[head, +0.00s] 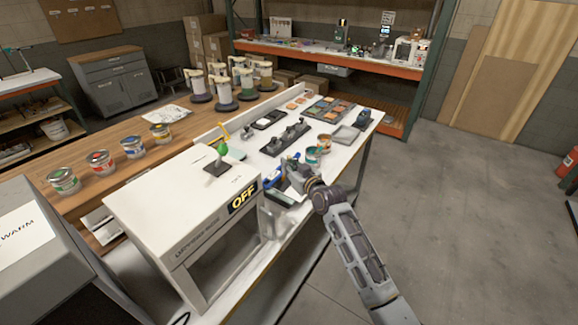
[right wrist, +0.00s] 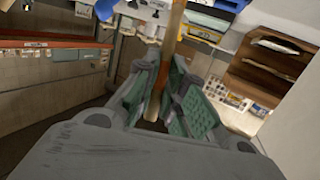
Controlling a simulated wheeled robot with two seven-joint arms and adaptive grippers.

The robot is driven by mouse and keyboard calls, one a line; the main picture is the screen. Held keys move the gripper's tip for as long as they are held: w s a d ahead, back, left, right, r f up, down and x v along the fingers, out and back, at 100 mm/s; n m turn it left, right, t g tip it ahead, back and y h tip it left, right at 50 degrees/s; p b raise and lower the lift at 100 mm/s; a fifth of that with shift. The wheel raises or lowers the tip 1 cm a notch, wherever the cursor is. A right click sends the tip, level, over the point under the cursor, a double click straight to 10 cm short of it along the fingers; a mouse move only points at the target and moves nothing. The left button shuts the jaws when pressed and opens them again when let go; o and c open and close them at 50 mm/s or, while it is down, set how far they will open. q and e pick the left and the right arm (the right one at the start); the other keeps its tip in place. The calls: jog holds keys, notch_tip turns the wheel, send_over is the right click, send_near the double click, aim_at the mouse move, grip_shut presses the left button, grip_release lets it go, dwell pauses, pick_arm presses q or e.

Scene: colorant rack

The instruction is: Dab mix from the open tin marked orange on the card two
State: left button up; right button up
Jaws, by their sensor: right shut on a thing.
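My right gripper (head: 299,177) is over the front part of the white bench, just in front of two small tins. In the right wrist view its fingers (right wrist: 178,100) are shut on a brown wooden stick-like tool (right wrist: 174,48); its far end is not clear. A teal tin (head: 312,156) and a second tin with some orange-brown on it (head: 325,142) stand close together beyond the gripper. Their marks are too small to read. Small orange cards (head: 297,103) lie at the back of the bench; no numbers can be read. My left gripper is not in view.
A white box marked OFF (head: 190,205) stands left of my right gripper. A dark rack (head: 286,139) and a tray of coloured squares (head: 329,109) lie farther back. Several paint tins (head: 101,162) stand on the wooden counter.

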jog(key=shift+f, duration=0.4)
dwell(1.0)
jog(key=shift+r, duration=0.1)
